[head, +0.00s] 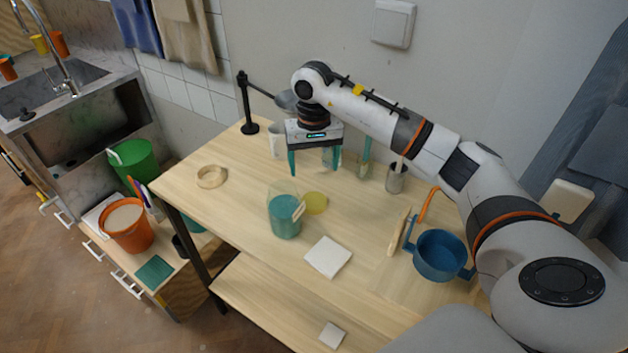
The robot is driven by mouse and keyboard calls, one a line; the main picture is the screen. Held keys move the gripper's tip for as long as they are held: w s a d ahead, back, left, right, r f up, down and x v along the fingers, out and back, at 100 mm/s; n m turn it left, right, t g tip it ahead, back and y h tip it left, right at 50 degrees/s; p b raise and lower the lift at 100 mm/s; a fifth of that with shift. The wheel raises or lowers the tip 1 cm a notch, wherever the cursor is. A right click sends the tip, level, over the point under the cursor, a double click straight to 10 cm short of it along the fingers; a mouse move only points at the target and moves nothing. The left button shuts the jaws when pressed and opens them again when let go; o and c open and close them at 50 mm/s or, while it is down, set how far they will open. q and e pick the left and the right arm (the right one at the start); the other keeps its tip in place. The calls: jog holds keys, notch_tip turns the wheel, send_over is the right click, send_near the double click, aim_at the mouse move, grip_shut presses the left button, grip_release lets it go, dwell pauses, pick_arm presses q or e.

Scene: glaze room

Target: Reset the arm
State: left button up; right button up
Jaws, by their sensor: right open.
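My right arm reaches in from the right over the wooden table (235,215). My right gripper (315,168) hangs above the far part of the table, its two teal fingers apart and pointing down, with nothing held between them. A teal-filled clear container (284,222) stands below and nearer than the gripper, apart from it. A whitish cup (276,140) stands behind the gripper at the left, partly hidden. My left gripper is not in this view.
A blue pot (440,256) stands at the table's right, near my arm. A white tile (328,257), a yellow disc (316,202), a wooden ring (211,177), a metal cup (395,178) and a black stand (247,105) are on the table. The left part is mostly clear.

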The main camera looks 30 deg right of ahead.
jog(key=shift+r, duration=0.5)
